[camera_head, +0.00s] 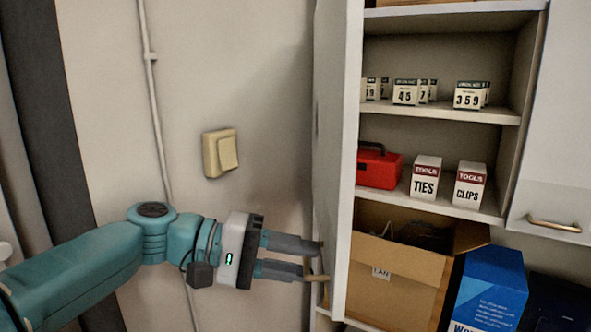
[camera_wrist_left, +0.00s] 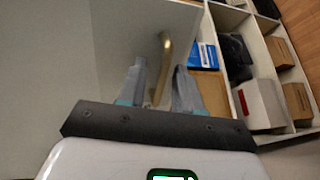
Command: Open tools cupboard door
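The tools cupboard door (camera_head: 341,130) stands swung wide open, nearly edge-on in the head view. Its pale panel (camera_wrist_left: 120,40) fills much of the left wrist view. A brass handle (camera_head: 317,278) is on the door's left face, low down. My left gripper (camera_head: 314,262) is at this handle, with its fingers apart. In the left wrist view, the handle (camera_wrist_left: 166,55) runs between the two open fingers (camera_wrist_left: 160,85). I cannot see clear contact on both sides. My right gripper is in neither view.
The open cupboard shows a red toolbox (camera_head: 379,167), a TIES box (camera_head: 426,177) and a CLIPS box (camera_head: 470,186) on a shelf. Below are a cardboard box (camera_head: 395,285) and a blue box (camera_head: 490,285). Another closed door (camera_head: 560,120) is at right. A switch (camera_head: 220,153) is on the wall.

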